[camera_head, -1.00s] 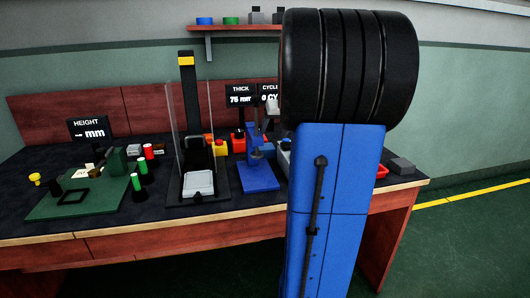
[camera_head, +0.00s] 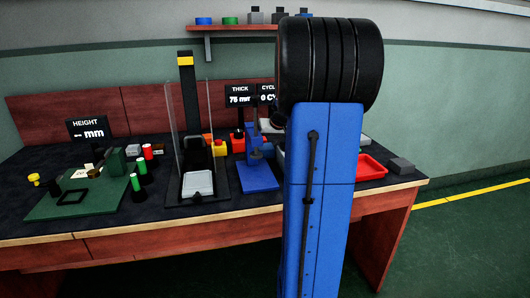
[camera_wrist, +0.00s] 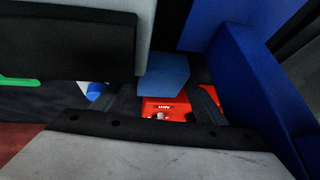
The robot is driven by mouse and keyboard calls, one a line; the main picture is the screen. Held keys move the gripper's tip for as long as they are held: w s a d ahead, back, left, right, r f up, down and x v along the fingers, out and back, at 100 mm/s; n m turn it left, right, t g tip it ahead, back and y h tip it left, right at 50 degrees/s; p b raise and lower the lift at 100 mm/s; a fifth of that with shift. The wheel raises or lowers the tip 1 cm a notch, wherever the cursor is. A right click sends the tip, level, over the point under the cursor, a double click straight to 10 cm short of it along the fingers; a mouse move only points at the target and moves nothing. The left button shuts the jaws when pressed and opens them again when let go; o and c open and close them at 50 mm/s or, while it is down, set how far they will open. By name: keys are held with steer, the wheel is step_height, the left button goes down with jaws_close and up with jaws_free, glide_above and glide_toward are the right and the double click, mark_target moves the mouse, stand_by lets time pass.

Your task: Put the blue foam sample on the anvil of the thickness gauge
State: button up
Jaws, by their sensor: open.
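The thickness gauge (camera_head: 257,172) is a blue stand on the bench in the head view, left of my arm, below a screen (camera_head: 239,95) reading THICK 75 mm. In the wrist view a light blue block (camera_wrist: 164,76), which looks like the foam sample, lies between the dark fingers of my gripper (camera_wrist: 163,103). The gripper is open. A darker blue part (camera_wrist: 262,95), probably the gauge frame, stands close to its right. I cannot tell whether the block rests on the anvil. In the head view my arm hides the gripper.
A red device (camera_wrist: 167,109) shows beyond the fingers. On the bench, a clear-shielded machine (camera_head: 198,185) stands left of the gauge. A green height board (camera_head: 75,198) lies farther left. A red tray (camera_head: 371,166) and a grey block (camera_head: 401,165) are at the right.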

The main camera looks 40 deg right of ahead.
steer(key=shift+c, duration=0.6)
steer(key=c, duration=0.6)
steer(key=shift+c, duration=0.7)
